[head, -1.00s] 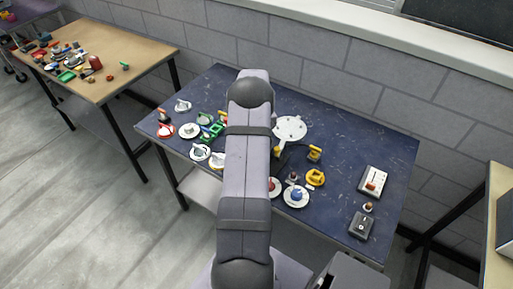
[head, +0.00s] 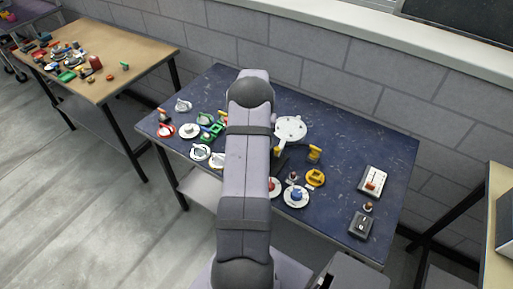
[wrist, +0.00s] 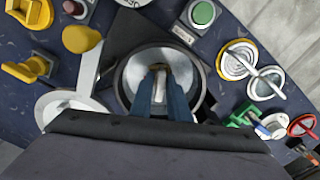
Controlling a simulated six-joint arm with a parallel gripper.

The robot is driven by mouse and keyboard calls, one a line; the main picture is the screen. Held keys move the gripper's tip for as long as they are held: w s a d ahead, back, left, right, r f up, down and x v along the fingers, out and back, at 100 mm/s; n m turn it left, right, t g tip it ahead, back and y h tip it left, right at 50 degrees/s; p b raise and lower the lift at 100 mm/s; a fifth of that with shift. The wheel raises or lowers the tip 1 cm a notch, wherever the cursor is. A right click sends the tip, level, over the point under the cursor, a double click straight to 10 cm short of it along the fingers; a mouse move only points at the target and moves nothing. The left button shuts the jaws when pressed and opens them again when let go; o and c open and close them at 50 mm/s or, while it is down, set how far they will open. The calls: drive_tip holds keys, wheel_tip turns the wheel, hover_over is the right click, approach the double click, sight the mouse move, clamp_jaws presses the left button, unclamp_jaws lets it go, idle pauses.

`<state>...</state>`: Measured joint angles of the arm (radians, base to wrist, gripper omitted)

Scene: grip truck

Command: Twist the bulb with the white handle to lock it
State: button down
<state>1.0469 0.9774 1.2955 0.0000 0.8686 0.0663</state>
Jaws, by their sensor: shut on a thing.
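In the wrist view, a round silver disc (wrist: 128,75) sits inside a dark ring, with a small pale handle (wrist: 157,67) standing at its middle. My gripper (wrist: 158,76) comes in from the bottom of that view, its two blue fingers shut on the pale handle, one on each side. The lower part of the disc is hidden behind the fingers and the gripper body. In the head view my arm covers the gripper and this disc. I cannot make out a separate bulb shape.
In the wrist view, a yellow-knobbed lever (wrist: 82,40) and large white disc (wrist: 52,105) lie left. A white switch box (head: 373,181) stands on the blue table (head: 345,150).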

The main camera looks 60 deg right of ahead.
drive_tip(key=shift+m, duration=1.7)
drive_tip(key=c, duration=1.8)
unclamp_jaws()
drive_tip(key=shift+o, duration=0.2)
drive_tip(key=shift+r+p, duration=2.55)
drive_tip(key=shift+r, duration=1.2)
